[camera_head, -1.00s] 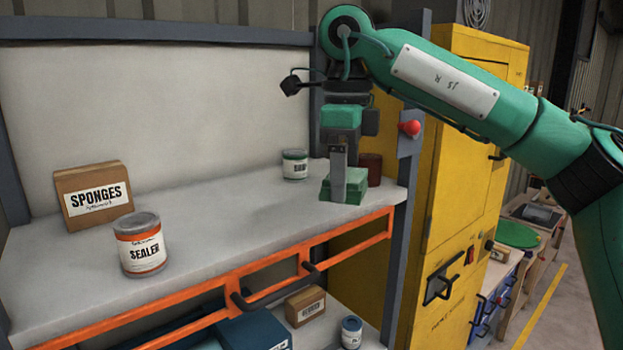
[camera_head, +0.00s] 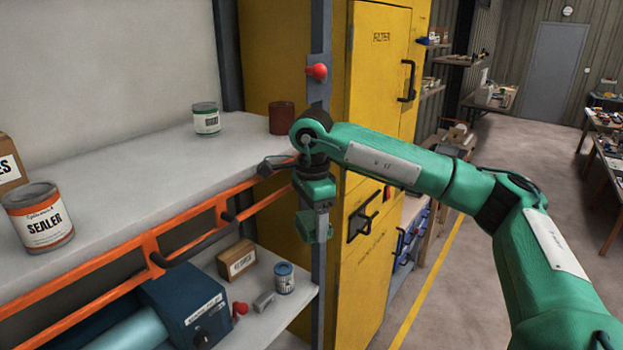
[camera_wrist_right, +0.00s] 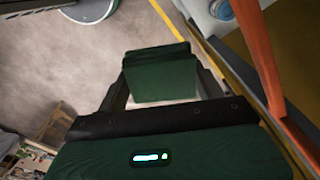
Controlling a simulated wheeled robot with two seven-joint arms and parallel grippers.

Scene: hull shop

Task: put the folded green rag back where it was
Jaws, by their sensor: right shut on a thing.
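The folded green rag (camera_head: 308,229) is between the fingers of my right gripper (camera_head: 320,222), which is shut on it. The rag hangs in the air in front of the rack's right post, below the level of the upper shelf. In the right wrist view the rag (camera_wrist_right: 160,74) fills the space between the two fingertips, with grey floor beneath it. My left gripper is not in view.
The upper shelf (camera_head: 120,180) holds a sealer can (camera_head: 38,220), a green-banded can (camera_head: 206,119) and a dark red can (camera_head: 282,118). A yellow cabinet (camera_head: 376,90) stands right of the rack.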

